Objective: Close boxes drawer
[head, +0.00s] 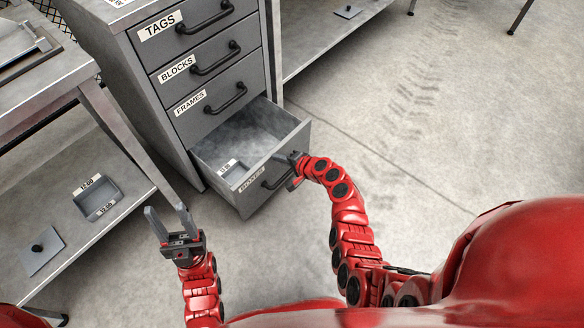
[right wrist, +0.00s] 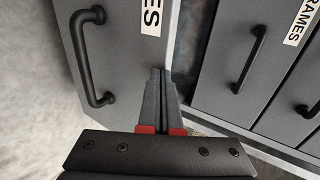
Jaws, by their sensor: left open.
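The boxes drawer (head: 222,158) is the lowest drawer of a grey cabinet and stands pulled out, its inside visible. Its front carries a black handle (head: 277,177), which also shows in the right wrist view (right wrist: 84,58). A small labelled box (head: 234,172) lies inside at the left. My right gripper (head: 288,158) is at the upper right part of the drawer front; in its wrist view its fingers (right wrist: 161,75) are together, beside the handle and not around it. Whether the fingertips touch the front I cannot tell. My left gripper (head: 168,222) is open and empty, left of the drawer.
The drawers above, labelled TAGS (head: 165,28), BLOCKS (head: 182,68) and FRAMES (head: 193,103), are shut. A bench with a lower shelf (head: 120,193) holding a tray (head: 97,200) stands at the left. The floor to the right is clear.

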